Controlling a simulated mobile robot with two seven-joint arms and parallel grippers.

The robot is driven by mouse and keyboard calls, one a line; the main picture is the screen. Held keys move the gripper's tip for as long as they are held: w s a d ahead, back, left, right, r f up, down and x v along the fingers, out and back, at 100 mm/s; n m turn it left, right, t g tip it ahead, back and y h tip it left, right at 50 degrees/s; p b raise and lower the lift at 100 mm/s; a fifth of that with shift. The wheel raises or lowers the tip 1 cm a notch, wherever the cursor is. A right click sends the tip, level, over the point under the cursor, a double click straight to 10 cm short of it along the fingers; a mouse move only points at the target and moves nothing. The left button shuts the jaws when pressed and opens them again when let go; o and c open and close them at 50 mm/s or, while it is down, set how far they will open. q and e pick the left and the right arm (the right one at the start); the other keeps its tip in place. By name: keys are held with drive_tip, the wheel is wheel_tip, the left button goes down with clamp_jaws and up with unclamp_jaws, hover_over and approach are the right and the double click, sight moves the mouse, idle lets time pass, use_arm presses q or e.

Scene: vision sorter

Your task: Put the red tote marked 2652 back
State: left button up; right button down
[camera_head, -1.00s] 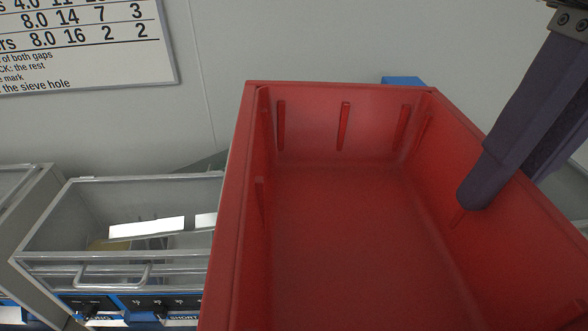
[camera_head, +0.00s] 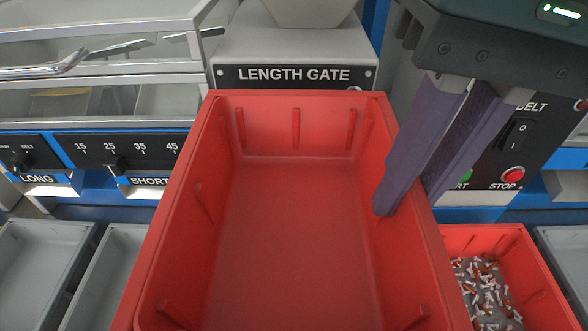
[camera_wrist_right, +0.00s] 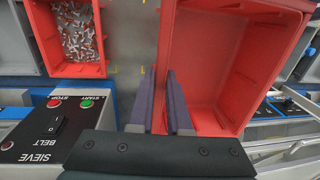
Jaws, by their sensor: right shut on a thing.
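A large empty red tote (camera_head: 295,230) fills the middle of the head view, held up in front of the machine. My right gripper (camera_head: 400,205) is shut on the tote's right wall, one finger inside and one outside. The wrist view shows the gripper (camera_wrist_right: 163,125) pinching the wall of the same tote (camera_wrist_right: 215,70). No number shows on the tote's visible faces, so I cannot read its marking. My left gripper is not in view.
Behind stands a machine with a LENGTH GATE housing (camera_head: 295,50), a LONG/SHORT dial panel (camera_head: 90,160) and a belt STOP button (camera_head: 512,174). Another red tote (camera_head: 468,238) with many small parts stands lower right. Grey bins (camera_head: 45,225) stand lower left.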

drive_tip(key=shift+a+f, duration=0.15)
drive_tip(key=shift+f, duration=0.6)
use_arm(q)
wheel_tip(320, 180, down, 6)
drive_tip(key=b, duration=0.5)
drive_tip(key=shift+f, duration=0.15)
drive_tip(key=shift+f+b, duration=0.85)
drive_tip(key=shift+b, duration=0.15)
use_arm(e)
wheel_tip(320, 180, down, 20)
drive_tip(key=shift+r, duration=0.1)
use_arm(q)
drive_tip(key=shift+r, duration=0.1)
use_arm(e)
drive_tip(key=c, duration=1.3)
unclamp_jaws()
drive_tip(key=shift+f, duration=0.25)
drive_tip(key=o, duration=0.4)
drive_tip(key=shift+o, duration=0.2)
